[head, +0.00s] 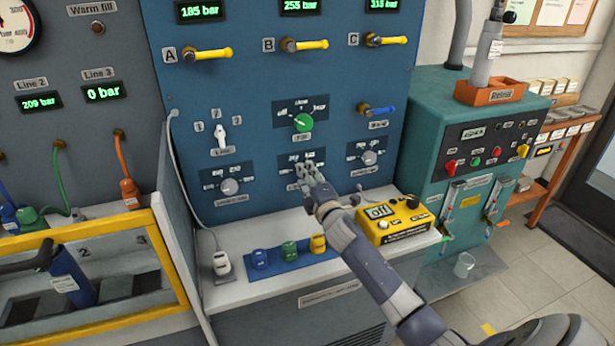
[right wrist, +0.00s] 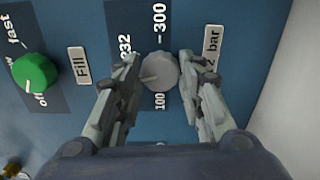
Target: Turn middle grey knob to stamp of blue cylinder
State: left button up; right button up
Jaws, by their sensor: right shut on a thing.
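The middle grey knob (right wrist: 160,72) sits on the blue panel, beside a scale marked 100, 232 and 300. A pale pointer line on it seems to point to the lower left in the right wrist view. My right gripper (right wrist: 159,60) is shut on this knob, one finger on each side. In the head view my right gripper (head: 306,172) hides most of the knob. My left gripper is not in view.
Other grey knobs sit to the left (head: 229,186) and right (head: 369,157). A green fill knob (head: 303,122) is above. Below, the white shelf (head: 222,293) holds several small coloured plugs and a yellow device (head: 393,218). A teal cabinet (head: 420,110) stands right.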

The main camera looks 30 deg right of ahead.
jog(key=shift+m+p, duration=0.85)
jog(key=shift+m, duration=3.45)
jog(key=o, duration=1.1)
jog(key=shift+c, duration=0.2)
jog(key=shift+s, duration=0.1)
jog(key=v, duration=1.1)
jog(key=shift+s, duration=0.4)
